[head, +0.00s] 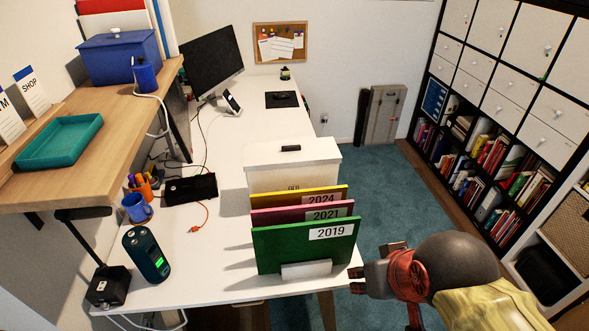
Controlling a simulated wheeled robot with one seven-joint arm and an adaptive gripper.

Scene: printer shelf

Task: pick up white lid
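The white lid (300,153) sits on a white box (278,180) on the white desk, behind the upright folders. The lid has a small black handle (291,148) on top. The box front carries a label partly hidden by the folders. My gripper (356,280) is at the lower right, just off the desk's right edge and beside the green folder. Its fingertips appear apart, with nothing seen between them. It is nearer to me than the lid, to its right, and not touching it.
Folders marked 2024, 2021 and 2019 (305,245) stand in a holder between me and the box. A black speaker (146,254), blue mug (137,208) and black case (190,189) are on the desk's left. Open carpet (385,190) lies right of the desk, before bookshelves (490,160).

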